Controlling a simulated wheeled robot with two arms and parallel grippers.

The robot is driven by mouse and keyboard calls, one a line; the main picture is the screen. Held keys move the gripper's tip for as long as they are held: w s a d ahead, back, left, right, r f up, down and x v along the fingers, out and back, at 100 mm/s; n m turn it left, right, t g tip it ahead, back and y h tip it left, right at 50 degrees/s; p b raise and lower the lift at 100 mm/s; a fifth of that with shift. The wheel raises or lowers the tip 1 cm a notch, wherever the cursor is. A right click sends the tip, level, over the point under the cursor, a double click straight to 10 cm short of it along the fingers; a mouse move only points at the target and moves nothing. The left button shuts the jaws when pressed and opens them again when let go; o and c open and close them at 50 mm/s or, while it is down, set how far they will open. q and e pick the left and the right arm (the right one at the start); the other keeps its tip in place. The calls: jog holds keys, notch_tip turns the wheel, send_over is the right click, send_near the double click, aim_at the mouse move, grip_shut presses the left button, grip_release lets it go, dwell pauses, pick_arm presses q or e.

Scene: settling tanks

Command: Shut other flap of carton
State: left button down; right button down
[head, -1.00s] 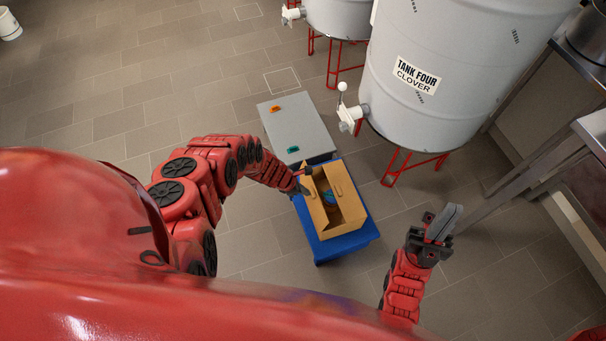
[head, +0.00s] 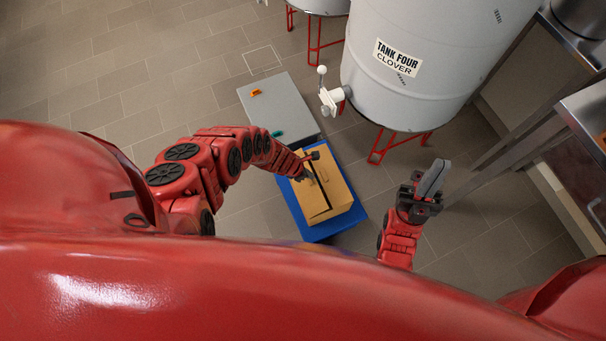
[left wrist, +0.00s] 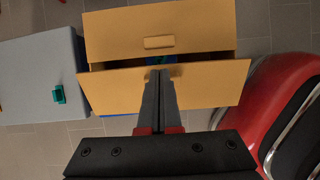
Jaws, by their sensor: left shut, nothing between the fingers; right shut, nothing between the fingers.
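The tan carton (head: 340,194) stands on a blue stand (head: 314,232). Its two flaps lie mostly over the top with a narrow dark gap between them. In the left wrist view the far flap (left wrist: 195,30) has a handle slot, and the near flap (left wrist: 212,85) lies at a tilt under my fingers. A bit of blue shows in the gap. My left gripper (head: 311,176) is shut and empty over the near flap; it also shows in the left wrist view (left wrist: 160,75). Whether it touches is unclear. My right gripper (head: 434,180) is shut and empty, right of the carton.
A grey box (head: 278,104) with orange and teal parts stands behind the carton. The tank marked TANK FOUR CLOVER (head: 410,75) stands on red legs at the back right, its white valve (head: 332,99) jutting out. A steel bench (head: 580,115) is at right. Floor at left is clear.

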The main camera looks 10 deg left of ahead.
pick_arm(q)
jog(key=shift+w+d+f+b, duration=0.5)
jog(key=shift+d+f+b, duration=0.15)
jog(key=shift+f+b, duration=0.3)
jog(key=shift+w+d+f+b, duration=0.45)
jog(key=shift+d+f+b, duration=0.2)
jog(key=shift+b, duration=0.4)
jog(key=shift+r, duration=0.1)
